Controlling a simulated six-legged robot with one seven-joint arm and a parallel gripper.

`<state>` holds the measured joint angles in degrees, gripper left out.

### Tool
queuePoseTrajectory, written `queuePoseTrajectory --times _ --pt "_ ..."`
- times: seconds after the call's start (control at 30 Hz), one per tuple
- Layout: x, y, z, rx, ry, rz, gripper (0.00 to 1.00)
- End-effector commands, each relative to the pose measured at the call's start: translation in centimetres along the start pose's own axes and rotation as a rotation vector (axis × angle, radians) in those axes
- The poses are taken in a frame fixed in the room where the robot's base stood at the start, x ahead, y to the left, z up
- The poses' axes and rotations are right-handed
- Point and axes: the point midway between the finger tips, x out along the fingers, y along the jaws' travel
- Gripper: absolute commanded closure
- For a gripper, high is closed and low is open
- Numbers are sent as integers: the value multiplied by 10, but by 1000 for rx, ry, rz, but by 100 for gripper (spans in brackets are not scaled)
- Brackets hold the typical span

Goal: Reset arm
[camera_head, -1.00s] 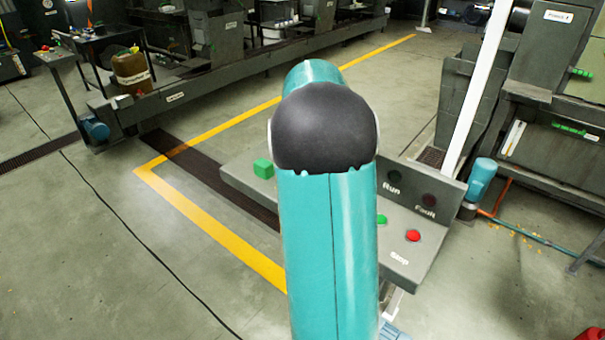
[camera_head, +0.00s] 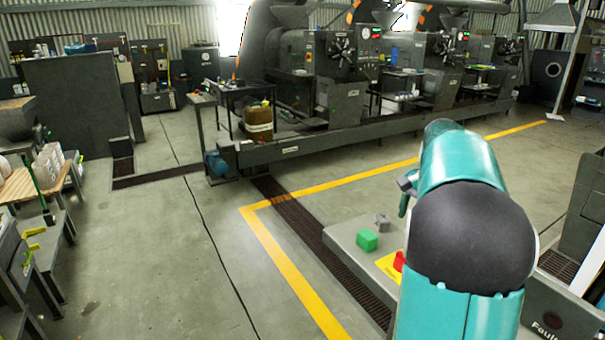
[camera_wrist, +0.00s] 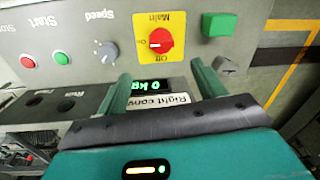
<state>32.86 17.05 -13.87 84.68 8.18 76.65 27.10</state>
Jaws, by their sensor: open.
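In the wrist view my gripper (camera_wrist: 161,70) is open and empty, with its two green fingers apart over the control panel (camera_wrist: 75,22). Below them the panel shows a red main switch (camera_wrist: 160,40) on a yellow plate, a speed knob (camera_wrist: 107,51), a green button (camera_wrist: 62,57) and a red button (camera_wrist: 28,62). A green block (camera_wrist: 218,24) and a small grey block (camera_wrist: 225,65) sit to the right. In the head view my teal arm (camera_head: 465,240) reaches over the panel. The gripper is mostly hidden behind the arm; only a bit shows at its left.
A small display (camera_wrist: 148,87) lies between the fingers in the wrist view. In the head view, screw expellers (camera_head: 340,85) stand on a long base at the back. A yellow floor line (camera_head: 290,265) runs beside the panel. Open floor lies left; a wooden-topped table (camera_head: 20,185) stands far left.

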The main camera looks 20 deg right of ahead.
Motion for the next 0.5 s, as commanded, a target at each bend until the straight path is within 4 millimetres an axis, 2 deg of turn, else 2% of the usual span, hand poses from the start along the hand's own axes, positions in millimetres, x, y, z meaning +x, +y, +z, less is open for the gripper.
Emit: queuePoseTrajectory --times 0.17,0.27,0.37,0.5 --pt "-2 -2 5 -14 2 -4 31" --pt "-8 -10 26 -70 13 -20 31" --pt "-19 -21 63 -172 35 -48 31" --pt "-30 -32 130 -359 74 -92 31"
